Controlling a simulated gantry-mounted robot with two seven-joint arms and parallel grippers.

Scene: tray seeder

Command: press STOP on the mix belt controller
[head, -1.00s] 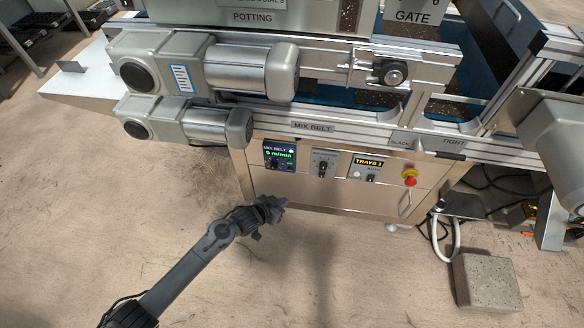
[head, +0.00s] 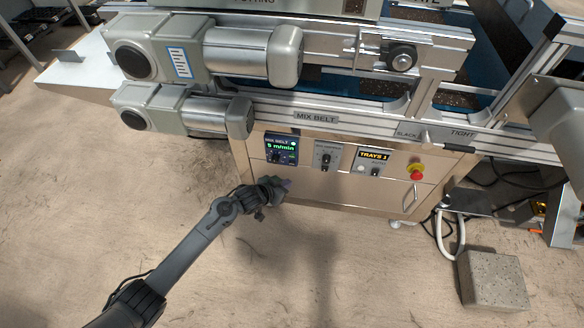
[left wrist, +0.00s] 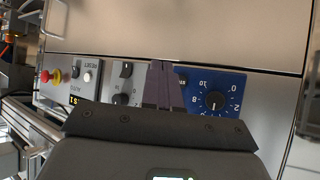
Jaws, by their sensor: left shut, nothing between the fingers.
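The mix belt controller (head: 281,149) is a small dark blue panel with a lit "MIX BELT 5 m/min" display, at the left of the steel cabinet front. Small controls sit under the display; their labels are too small to read in the head view. In the left wrist view its blue face (left wrist: 225,97) shows a black dial with a number scale; part of the panel is hidden behind my gripper. My left gripper (head: 284,187) is shut and empty, just below the controller in the head view. Its fingertips (left wrist: 160,72) show beside the blue face. My right gripper is not in view.
Right of the controller are a grey knob panel (head: 326,158), the "TRAYS 1" panel (head: 373,160) and a red emergency knob (head: 416,173). The belt frame and motors (head: 215,117) overhang above. A concrete block (head: 494,280) stands on the floor at right. The floor before the cabinet is clear.

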